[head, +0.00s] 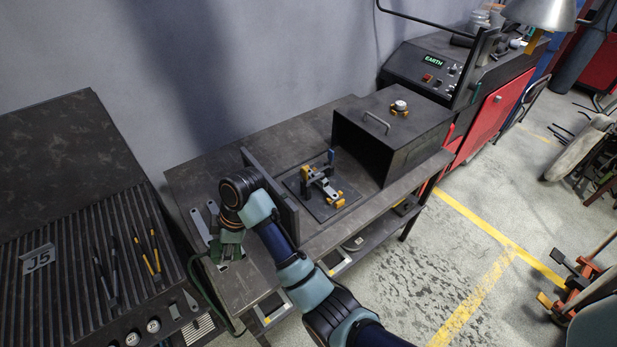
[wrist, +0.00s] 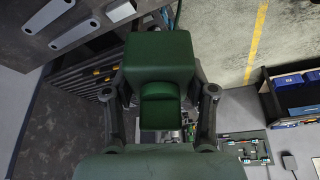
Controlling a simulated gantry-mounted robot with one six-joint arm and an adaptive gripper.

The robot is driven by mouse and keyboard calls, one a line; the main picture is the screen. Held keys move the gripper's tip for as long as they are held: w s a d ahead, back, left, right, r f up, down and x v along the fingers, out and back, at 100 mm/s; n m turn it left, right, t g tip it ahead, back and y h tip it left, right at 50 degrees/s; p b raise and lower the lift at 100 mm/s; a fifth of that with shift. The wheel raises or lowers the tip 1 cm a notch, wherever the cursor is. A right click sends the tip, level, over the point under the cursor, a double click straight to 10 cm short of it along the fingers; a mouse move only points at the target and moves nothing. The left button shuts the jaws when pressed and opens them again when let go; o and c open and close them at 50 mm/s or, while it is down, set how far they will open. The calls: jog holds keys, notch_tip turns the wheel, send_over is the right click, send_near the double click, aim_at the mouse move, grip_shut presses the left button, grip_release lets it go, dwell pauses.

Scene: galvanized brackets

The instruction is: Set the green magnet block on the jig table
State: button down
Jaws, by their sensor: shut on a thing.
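The green magnet block (wrist: 160,58) sits between the two dark fingers of my gripper (wrist: 160,88) in the wrist view, and the gripper is shut on it. In the head view my gripper (head: 231,240) is at the left front end of the dark jig table (head: 290,128), with the green block partly hidden by my wrist. The block appears held above the surface; its exact height and any contact below cannot be told. A jig plate (head: 345,208) with a clamped bracket and orange and blue parts lies mid-table, beyond an upright dark plate (head: 263,187).
Flat grey brackets (head: 200,226) lie on the table beside my gripper and show in the wrist view (wrist: 75,35). A dark open box (head: 400,150) stands on the right half. A slatted bench (head: 80,255) marked J5 is at left. Bare tabletop shows behind the upright plate.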

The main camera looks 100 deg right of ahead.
aim_at(238, 283)
jog(key=shift+w, duration=0.1)
notch_tip(238, 283, down, 20)
jog(key=b, duration=0.3)
dwell(0.3)
jog(key=shift+f, duration=0.1)
jog(key=shift+c, duration=1.8)
grip_release()
jog(key=p+v, duration=0.2)
jog(key=v, duration=1)
